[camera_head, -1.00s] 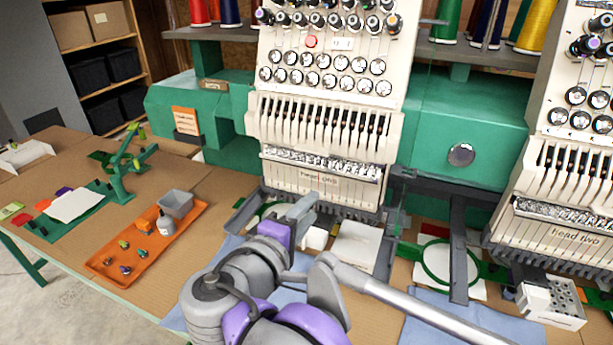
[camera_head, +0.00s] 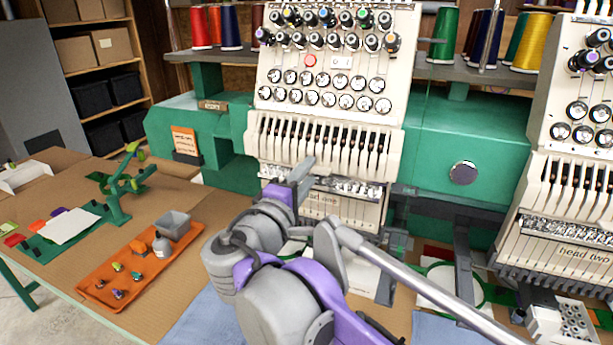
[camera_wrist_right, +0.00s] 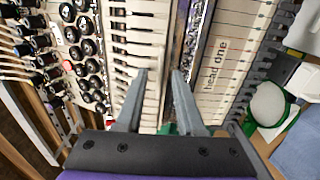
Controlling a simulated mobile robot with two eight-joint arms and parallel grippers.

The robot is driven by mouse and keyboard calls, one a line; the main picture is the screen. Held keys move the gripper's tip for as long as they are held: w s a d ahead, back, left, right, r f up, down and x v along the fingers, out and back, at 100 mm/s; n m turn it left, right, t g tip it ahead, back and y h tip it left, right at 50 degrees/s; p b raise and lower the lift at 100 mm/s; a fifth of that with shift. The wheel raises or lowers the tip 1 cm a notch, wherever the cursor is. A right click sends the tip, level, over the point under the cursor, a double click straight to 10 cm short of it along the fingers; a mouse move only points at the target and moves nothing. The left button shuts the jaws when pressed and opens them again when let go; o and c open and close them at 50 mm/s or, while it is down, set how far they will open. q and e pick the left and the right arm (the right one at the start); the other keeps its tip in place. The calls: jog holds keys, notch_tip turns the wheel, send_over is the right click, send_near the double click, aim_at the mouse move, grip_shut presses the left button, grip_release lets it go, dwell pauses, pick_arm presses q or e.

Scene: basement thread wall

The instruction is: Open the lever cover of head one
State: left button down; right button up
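Head one (camera_head: 335,50) of the embroidery machine stands at the middle of the head view. Its white slotted front (camera_head: 322,142) has a row of dark levers and is upright. Below it run a shiny metal strip (camera_head: 350,186) and a white "head one" panel (camera_head: 350,208), partly hidden by my right gripper. The slotted front also fills the middle of the wrist view (camera_wrist_right: 138,45). I cannot tell which edge is the cover's. My right gripper (camera_head: 303,172) is open and empty before this front, its fingertips near the strip; contact cannot be told. My left gripper is out of view.
Head two (camera_head: 560,185) stands at the right. Green hoops (camera_head: 482,290) lie below the heads. An orange tray (camera_head: 105,297) with a grey bin (camera_head: 173,226) and small items lies on the table at left. Thread cones (camera_head: 535,45) stand on the shelf above.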

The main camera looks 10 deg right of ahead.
jog(key=shift+w, duration=0.1)
grip_shut()
dwell(1.4)
